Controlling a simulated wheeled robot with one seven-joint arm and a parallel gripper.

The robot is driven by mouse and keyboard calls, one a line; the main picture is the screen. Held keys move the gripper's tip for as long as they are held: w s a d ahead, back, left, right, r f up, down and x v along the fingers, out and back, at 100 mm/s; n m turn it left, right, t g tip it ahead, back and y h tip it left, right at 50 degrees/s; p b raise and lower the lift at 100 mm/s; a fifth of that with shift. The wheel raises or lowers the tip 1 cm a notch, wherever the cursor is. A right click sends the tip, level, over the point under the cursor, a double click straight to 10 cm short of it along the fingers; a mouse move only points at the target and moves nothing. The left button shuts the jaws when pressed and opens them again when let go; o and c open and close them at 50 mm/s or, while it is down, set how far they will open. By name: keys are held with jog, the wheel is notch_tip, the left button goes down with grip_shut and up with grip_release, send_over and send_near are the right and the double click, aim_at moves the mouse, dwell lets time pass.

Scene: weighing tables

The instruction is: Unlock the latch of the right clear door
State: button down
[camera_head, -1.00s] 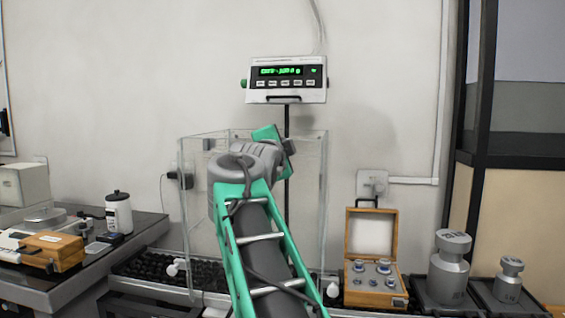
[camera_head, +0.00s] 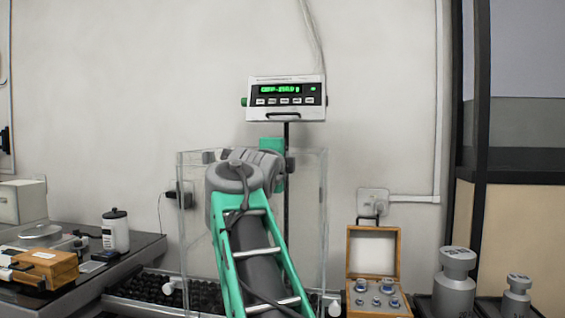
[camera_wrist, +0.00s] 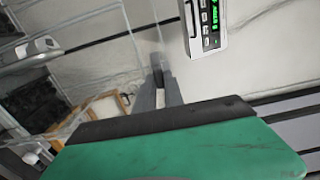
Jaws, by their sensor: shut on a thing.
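A clear box with doors (camera_head: 310,215) stands below the display; its right panel shows beside my arm. White knobs show low on the box at the left (camera_head: 172,286) and the right (camera_head: 334,307). My gripper (camera_wrist: 158,88) is at the upper part of the box, mostly hidden behind my arm in the head view. In the wrist view its two grey fingers are close together, shut on a small dark piece (camera_wrist: 157,62) at a clear panel edge, apparently the latch. The fingers hide most of it, so its lock position cannot be told.
A display (camera_head: 285,98) stands on a dark pole behind the box. An open wooden case (camera_head: 374,303) with several small weights and two large grey weights (camera_head: 455,281) are at right. A white bottle (camera_head: 115,231) and a wooden box (camera_head: 46,267) are at left.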

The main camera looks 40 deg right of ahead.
jog(key=c, duration=1.4)
grip_release()
jog(key=shift+c, duration=0.2)
jog(key=v, duration=0.7)
jog(key=shift+s+a+b, duration=0.2)
jog(key=shift+a+b, duration=0.1)
jog(key=shift+a, duration=0.05)
